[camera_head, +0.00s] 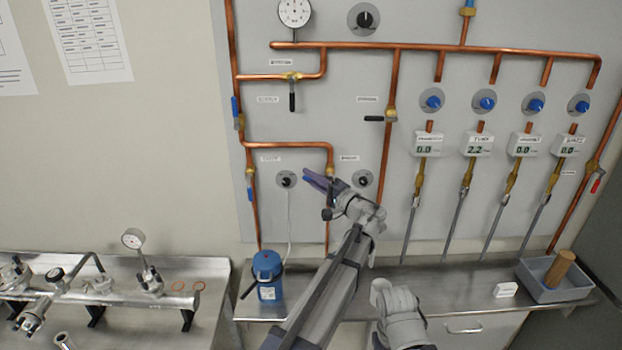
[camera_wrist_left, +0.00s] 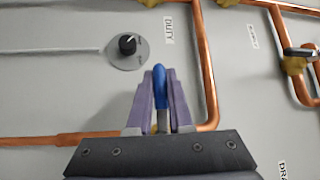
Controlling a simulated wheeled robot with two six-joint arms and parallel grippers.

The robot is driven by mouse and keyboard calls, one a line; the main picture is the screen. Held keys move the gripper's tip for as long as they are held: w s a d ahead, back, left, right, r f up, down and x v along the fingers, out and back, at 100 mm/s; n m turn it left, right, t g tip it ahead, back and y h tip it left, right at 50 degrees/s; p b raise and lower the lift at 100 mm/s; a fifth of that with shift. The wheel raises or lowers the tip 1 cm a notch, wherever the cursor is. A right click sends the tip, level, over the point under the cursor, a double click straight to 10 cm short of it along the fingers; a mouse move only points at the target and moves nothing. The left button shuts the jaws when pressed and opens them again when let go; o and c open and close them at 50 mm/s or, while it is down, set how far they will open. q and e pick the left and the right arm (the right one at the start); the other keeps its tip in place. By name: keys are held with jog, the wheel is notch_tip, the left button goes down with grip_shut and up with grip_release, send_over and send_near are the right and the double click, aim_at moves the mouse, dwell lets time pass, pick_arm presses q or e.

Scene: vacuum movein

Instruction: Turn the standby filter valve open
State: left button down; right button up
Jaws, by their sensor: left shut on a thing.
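A valve with a blue handle (camera_wrist_left: 159,85) sits on the vertical copper pipe (camera_wrist_left: 206,75) just below its bend. The handle lies crosswise to this pipe, pointing left in the head view. My left gripper (camera_head: 308,181) is shut on the handle, with its purple fingers on either side of it in the left wrist view (camera_wrist_left: 160,95). The valve body is mostly hidden behind the gripper. A black knob marked DUTY (camera_wrist_left: 128,44) is near the handle tip; it also shows in the head view (camera_head: 286,180). My right gripper is not in view.
Another blue-handled valve (camera_head: 250,183) is on the left pipe. Black-handled valves (camera_head: 292,90) are above and to the right (camera_head: 380,118). A blue canister (camera_head: 267,275) stands on the steel bench below. A grey bin (camera_head: 535,283) is at the bench's right end.

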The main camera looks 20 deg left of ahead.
pick_arm(q)
jog(key=shift+d+f+n+h+p, duration=0.1)
jog(key=shift+n+h+p, duration=0.3)
jog(key=shift+p, duration=0.25)
jog(key=shift+d+f+n+g+h+p, duration=0.1)
jog(key=shift+f+n+g+h+p, duration=0.6)
jog(key=shift+p, duration=0.5)
jog(key=w+d+f+n+h+p, duration=0.1)
jog(key=d+f+n+h+p, duration=0.3)
jog(key=n+h+p, duration=0.3)
jog(key=shift+w+d+h+p, duration=0.25)
jog(key=shift+d+h+p, duration=0.3)
jog(key=shift+h+p, duration=1.05)
jog(key=shift+h+b, duration=0.45)
jog(key=shift+h, duration=0.05)
jog(key=c, duration=0.8)
grip_release()
jog(key=shift+c, duration=0.2)
